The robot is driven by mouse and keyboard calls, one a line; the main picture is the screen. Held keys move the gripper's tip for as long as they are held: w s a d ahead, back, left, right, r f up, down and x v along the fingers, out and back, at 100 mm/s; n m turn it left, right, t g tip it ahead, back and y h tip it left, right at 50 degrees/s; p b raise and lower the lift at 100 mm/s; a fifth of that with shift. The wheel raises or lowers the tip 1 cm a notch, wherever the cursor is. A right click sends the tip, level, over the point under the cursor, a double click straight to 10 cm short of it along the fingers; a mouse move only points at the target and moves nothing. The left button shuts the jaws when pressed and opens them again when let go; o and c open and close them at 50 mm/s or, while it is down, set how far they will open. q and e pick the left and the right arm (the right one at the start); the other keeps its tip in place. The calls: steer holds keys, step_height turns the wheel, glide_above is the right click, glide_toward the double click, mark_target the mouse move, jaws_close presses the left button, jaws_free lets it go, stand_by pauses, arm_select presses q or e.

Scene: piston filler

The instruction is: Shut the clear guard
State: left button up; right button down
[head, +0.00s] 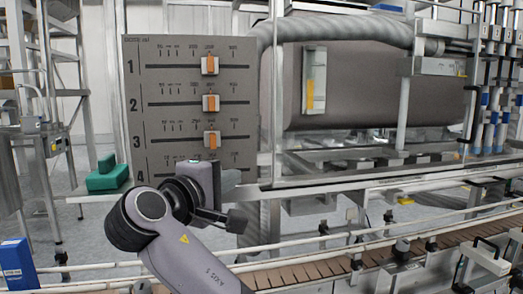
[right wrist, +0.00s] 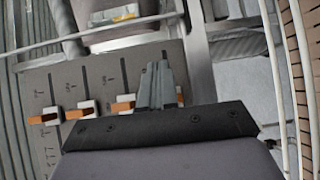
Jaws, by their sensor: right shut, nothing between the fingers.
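A see-through pane, seemingly the clear guard (head: 350,100), stands in a metal frame right of the slider panel, with the grey tank visible behind it. A pale upright handle-like plate with a yellow strip (head: 314,80) shows in its upper left part. I cannot tell how far it stands open. My right gripper (head: 226,180) is in front of the lower part of the slider panel, left of the pane and apart from it. In the right wrist view its fingers (right wrist: 155,86) are together and empty, near the lowest slider. My left gripper is not in view.
The grey panel (head: 160,100) carries several orange-tipped sliders (head: 210,64). A conveyor with pale rails (head: 310,272) runs along the front. A green block (head: 106,176) is at left and a blue box (head: 17,264) at lower left. Filler tubes (head: 490,120) stand at right.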

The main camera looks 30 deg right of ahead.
step_height(320, 180, up, 4)
steer(key=s+m+h, duration=0.1)
steer(key=s, duration=0.1)
steer(key=w+d+g+p, duration=0.1)
steer(key=w+d+p, duration=0.1)
steer(key=w+d, duration=0.3)
steer(key=d, duration=0.3)
steer(key=shift+d+r+h, duration=0.15)
steer(key=shift+r+h, duration=0.05)
steer(key=shift+h, duration=0.1)
steer(key=shift+d, duration=0.1)
